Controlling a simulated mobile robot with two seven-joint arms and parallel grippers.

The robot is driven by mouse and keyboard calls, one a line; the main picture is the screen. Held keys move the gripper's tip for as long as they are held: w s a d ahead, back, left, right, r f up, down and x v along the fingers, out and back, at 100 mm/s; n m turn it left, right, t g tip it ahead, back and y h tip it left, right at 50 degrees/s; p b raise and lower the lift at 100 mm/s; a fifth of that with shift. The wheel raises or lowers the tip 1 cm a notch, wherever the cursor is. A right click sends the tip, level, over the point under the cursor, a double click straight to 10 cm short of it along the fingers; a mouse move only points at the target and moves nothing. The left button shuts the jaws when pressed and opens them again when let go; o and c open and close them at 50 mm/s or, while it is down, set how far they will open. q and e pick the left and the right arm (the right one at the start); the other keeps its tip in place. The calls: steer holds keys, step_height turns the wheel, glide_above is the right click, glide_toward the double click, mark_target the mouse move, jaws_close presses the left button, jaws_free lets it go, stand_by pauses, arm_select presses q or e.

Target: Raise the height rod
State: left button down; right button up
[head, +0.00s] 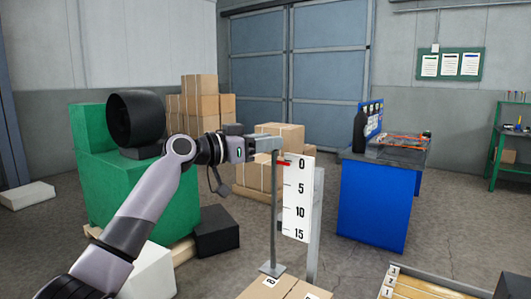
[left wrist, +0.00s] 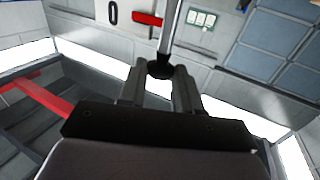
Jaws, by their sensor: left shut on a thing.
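The height rod (head: 273,215) is a thin grey upright rod on a small flat foot. It stands left of a white scale plate (head: 298,198) marked 0, 5, 10 and 15 from top to bottom, fixed to a grey post. A red pointer (head: 284,163) sits close to the 0 mark. My left gripper (head: 265,144) is at the rod's top, shut on it. In the left wrist view, the gripper fingers (left wrist: 159,80) are at a black knob (left wrist: 160,68) on the rod (left wrist: 169,28), beside the red pointer (left wrist: 147,19). My right gripper is not in view.
A green machine (head: 120,190) with a black cylinder stands left behind my arm. A blue cabinet (head: 375,205) stands right of the scale. Cardboard boxes (head: 280,132) are stacked behind. Foreground cartons (head: 285,287) and a numbered tray (head: 440,288) lie low in front. Floor between is open.

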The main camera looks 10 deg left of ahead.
arm_select(q)
steer(key=shift+r, duration=0.7)
steer(key=shift+a+r, duration=0.1)
steer(key=c, duration=0.8)
jaws_free()
steer(key=shift+f, duration=0.2)
steer(key=b+v, duration=0.2)
steer(key=v, duration=0.5)
